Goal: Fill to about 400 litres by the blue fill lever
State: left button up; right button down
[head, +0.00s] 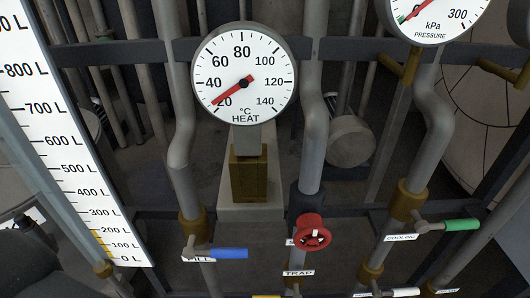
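The blue fill lever (229,253) sits low in the middle of the head view, on a pipe with a brass fitting (193,229). Its handle points right, across the pipe, and partly covers a white label. The litre scale (75,150) runs down the left side, from 0 L at the bottom to above 800 L. A yellow-orange mark (101,243) shows at its left edge near 100 L; I cannot tell if it marks the level. No liquid surface is clearly visible. Neither gripper is in view.
The heat dial (244,82) reads about 20 °C. The pressure dial (432,16) is cut off at the top, its needle near the low end. A red handwheel (311,233), a green cooling lever (461,225) and a white-handled lever (405,292) stand right of the blue lever.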

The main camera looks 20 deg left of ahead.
aim_at(189, 253)
jog(key=j+u, duration=0.15)
jog(key=u, duration=0.2)
jog(key=j+u, duration=0.15)
jog(key=u, duration=0.2)
jog(key=k+j, duration=0.05)
